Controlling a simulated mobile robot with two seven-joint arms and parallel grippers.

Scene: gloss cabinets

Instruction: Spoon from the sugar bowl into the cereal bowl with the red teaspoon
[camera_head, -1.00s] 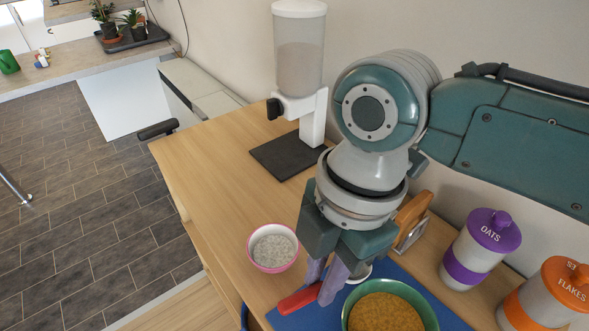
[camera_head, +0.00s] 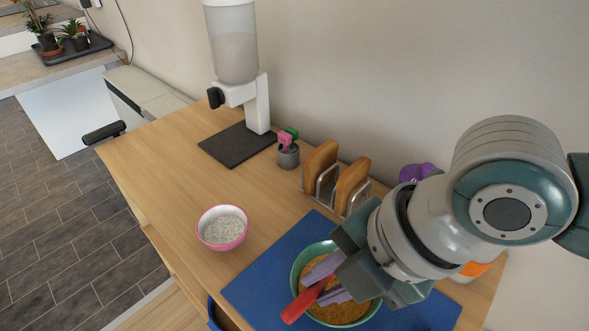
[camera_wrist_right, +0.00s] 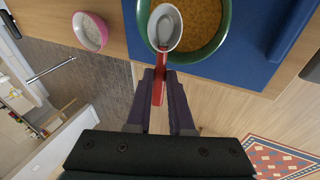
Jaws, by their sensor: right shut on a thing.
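My right gripper (camera_head: 324,284) is shut on the red handle of the teaspoon (camera_head: 303,301), over the green cereal bowl (camera_head: 298,268). In the right wrist view, the fingers (camera_wrist_right: 161,78) grip the red handle (camera_wrist_right: 158,84), and the spoon's pale head (camera_wrist_right: 165,27) is over the golden flakes near the bowl's rim (camera_wrist_right: 145,20). I cannot tell whether the head carries sugar. The pink sugar bowl (camera_head: 222,243), full of whitish grains, stands left of the green bowl. It also shows in the right wrist view (camera_wrist_right: 90,44). My left gripper is not in view.
The green bowl stands on a blue mat (camera_head: 250,290). Behind it are a rack with toast (camera_head: 322,165) and a grey pot (camera_head: 288,156). A dispenser (camera_head: 235,45) stands on a dark base further back. The wooden top left of the pink bowl is clear.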

